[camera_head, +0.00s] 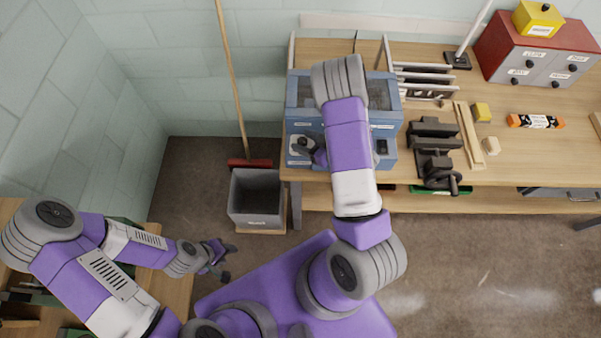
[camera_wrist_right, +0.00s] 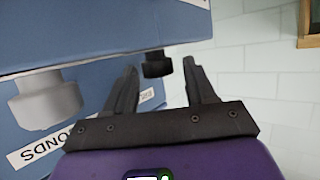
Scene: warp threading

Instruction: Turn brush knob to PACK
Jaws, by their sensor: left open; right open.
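The blue machine (camera_head: 300,125) stands on the workbench, partly hidden under my right arm. My right gripper (camera_head: 313,150) is at its front left, beside a pale panel, and the detail there is small. In the right wrist view, my right gripper (camera_wrist_right: 161,72) is open, with a dark knob (camera_wrist_right: 157,65) visible between and beyond the fingertips. I cannot tell whether they touch. A larger grey knob (camera_wrist_right: 48,100) sits left on the blue front. Labels are only partly readable, so I cannot tell which knob is the brush knob. My left gripper (camera_head: 218,260) is open and empty, away from the machine.
A grey bin (camera_head: 255,195) stands on the floor left of the bench, with a broom (camera_head: 233,80) behind it. A black vise (camera_head: 435,150) is right of the machine. A red cabinet (camera_head: 540,50) stands at the back right.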

